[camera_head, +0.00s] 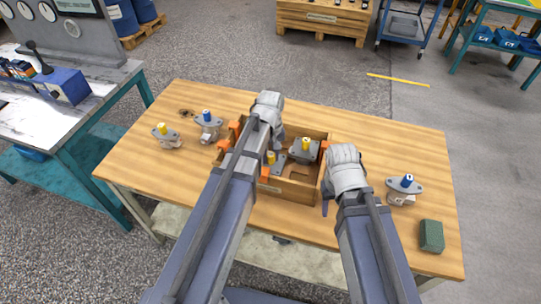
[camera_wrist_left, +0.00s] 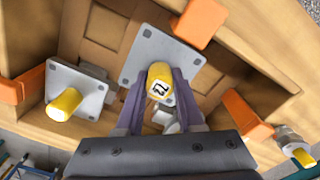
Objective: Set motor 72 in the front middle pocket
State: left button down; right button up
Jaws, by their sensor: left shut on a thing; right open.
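Motor 72 (camera_wrist_left: 158,72), with a yellow numbered cap and a grey flange plate, is between the fingers of my left gripper (camera_wrist_left: 158,88), which is shut on its cap. It is over or in the front middle part of the wooden crate (camera_head: 288,191); I cannot tell whether it rests on the bottom. In the head view motor 72 (camera_head: 271,157) is partly hidden by my left arm. Another yellow-capped motor (camera_head: 305,146) stands in the crate behind and to the right. My right gripper (camera_head: 326,197) is open and empty beside the crate's right side.
A yellow-capped motor (camera_head: 166,139) and a blue-capped motor (camera_head: 208,128) stand left of the crate. Another blue-capped motor (camera_head: 404,188) and a green block (camera_head: 431,236) are at the right. Orange pieces (camera_wrist_left: 245,114) sit on the crate walls. The table's back right is clear.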

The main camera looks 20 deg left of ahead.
pick_arm(q)
jog(key=shift+c, duration=2.2)
grip_release()
notch_tip(320, 180, up, 8)
jog(key=p, duration=0.7)
jog(key=shift+f+p, duration=0.1)
jog(key=shift+p, duration=0.3)
